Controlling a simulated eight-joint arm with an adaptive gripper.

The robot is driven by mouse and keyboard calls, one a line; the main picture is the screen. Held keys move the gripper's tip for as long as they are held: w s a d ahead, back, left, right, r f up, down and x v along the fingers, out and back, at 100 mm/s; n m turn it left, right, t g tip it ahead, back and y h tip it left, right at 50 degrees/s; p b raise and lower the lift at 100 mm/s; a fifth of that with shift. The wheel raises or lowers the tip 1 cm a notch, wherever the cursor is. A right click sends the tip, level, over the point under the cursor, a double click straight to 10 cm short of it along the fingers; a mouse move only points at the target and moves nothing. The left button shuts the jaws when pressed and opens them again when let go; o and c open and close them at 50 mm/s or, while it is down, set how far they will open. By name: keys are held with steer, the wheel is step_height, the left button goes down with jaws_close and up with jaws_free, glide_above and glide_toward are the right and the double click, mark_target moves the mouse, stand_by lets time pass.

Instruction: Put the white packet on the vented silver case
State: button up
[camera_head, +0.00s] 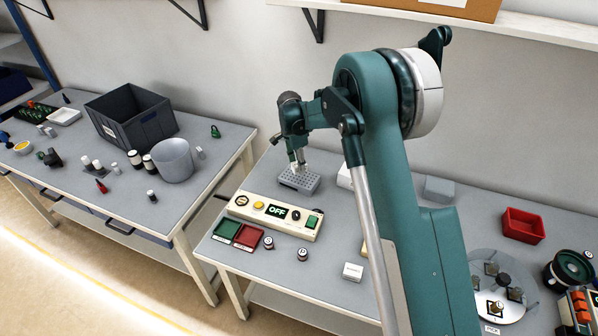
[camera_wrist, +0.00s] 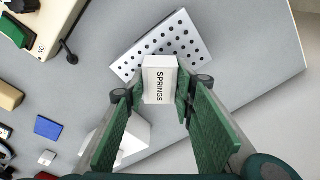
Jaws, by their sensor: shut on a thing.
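The white packet (camera_wrist: 160,80), printed "SPRINGS", is between the fingertips of my gripper (camera_wrist: 160,95) in the wrist view. The green fingers are shut on its two sides. The vented silver case (camera_wrist: 180,45), a grey box with rows of dark holes in its top, lies just beyond the packet, which covers part of its near edge. In the head view my gripper (camera_head: 297,160) points down above the vented silver case (camera_head: 302,184), with the packet (camera_head: 297,169) small at its tip. I cannot tell whether packet and case touch.
A cream control box (camera_head: 267,214) reading "OFF" stands in front of the case. Green and red trays (camera_head: 247,236) and a small white box (camera_head: 352,271) lie nearer the front edge. A white box (camera_wrist: 128,140) sits beside the left finger. A grey block (camera_head: 438,189) stands at right.

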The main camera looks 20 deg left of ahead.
mark_target(296, 165)
steer(key=shift+f, duration=0.15)
steer(key=shift+f, duration=1.75)
steer(key=shift+f, duration=0.15)
steer(key=o, duration=0.9)
steer(key=r, duration=0.8)
steer(key=s+a+r, duration=0.1)
steer(key=r, duration=0.3)
steer(key=shift+r, duration=0.15)
steer(key=shift+d, duration=0.1)
